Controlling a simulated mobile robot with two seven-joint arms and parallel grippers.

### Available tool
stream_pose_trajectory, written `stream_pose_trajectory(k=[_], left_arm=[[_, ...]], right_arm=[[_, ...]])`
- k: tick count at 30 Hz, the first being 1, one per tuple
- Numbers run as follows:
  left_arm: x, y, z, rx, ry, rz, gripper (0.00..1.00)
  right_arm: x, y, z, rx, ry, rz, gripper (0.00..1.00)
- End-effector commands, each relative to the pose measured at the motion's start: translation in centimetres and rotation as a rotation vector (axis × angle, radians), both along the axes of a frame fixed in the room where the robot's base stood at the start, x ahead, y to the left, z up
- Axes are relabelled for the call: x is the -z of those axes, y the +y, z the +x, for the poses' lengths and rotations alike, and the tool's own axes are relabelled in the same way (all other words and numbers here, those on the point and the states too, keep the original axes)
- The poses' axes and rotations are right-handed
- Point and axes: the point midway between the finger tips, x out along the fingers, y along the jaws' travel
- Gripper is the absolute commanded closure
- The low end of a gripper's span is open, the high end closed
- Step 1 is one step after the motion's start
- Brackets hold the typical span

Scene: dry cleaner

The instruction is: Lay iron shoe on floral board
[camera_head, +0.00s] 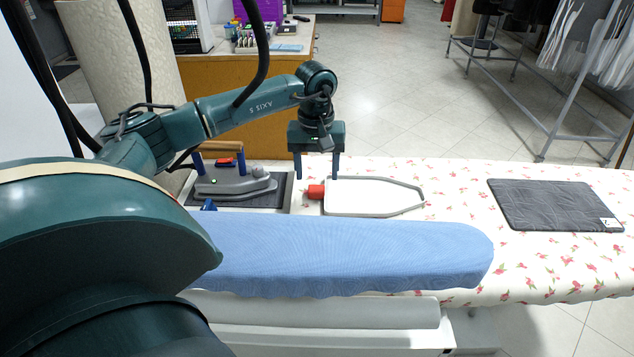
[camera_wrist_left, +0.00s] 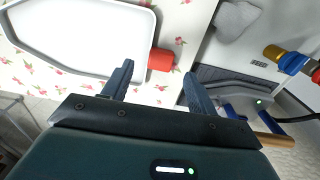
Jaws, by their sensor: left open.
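The iron shoe (camera_head: 372,197) is a flat, pointed white plate with a grey rim and a red tab (camera_head: 316,191) at its left end. It lies flat on the floral board (camera_head: 455,190), its tip pointing right. My left gripper (camera_head: 316,172) points down, open and empty, its fingers apart above the red tab. In the left wrist view the red tab (camera_wrist_left: 160,59) shows between and just beyond the two fingertips (camera_wrist_left: 158,76), and the white plate (camera_wrist_left: 85,35) extends to the upper left. I cannot tell whether either finger touches the tab. My right gripper is not in view.
The iron (camera_head: 235,185) stands on a dark rest at the left, close to the gripper. A blue padded board (camera_head: 350,255) runs along the front. A dark grey mat (camera_head: 555,205) lies on the floral board at the right. Floral cloth between shoe and mat is bare.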

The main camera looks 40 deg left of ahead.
Motion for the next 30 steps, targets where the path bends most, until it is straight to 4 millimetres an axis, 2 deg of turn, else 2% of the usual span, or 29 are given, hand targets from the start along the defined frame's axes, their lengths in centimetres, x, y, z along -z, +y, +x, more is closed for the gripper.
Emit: stream_pose_trajectory(k=[6, 12, 17, 30], left_arm=[[-4.6, 0.0, 0.0, 0.0, -0.003, -0.001, 0.42], [-7.1, 0.1, 0.0, -0.001, -0.001, -0.001, 0.42], [-7.6, 0.1, -0.1, -0.001, 0.001, 0.0, 0.42], [-7.6, 0.1, -0.1, 0.0, 0.001, 0.0, 0.42]], right_arm=[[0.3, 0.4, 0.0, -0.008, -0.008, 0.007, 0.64], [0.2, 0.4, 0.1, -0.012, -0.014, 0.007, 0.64], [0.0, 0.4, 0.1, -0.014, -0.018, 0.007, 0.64], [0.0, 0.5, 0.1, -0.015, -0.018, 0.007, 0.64]])
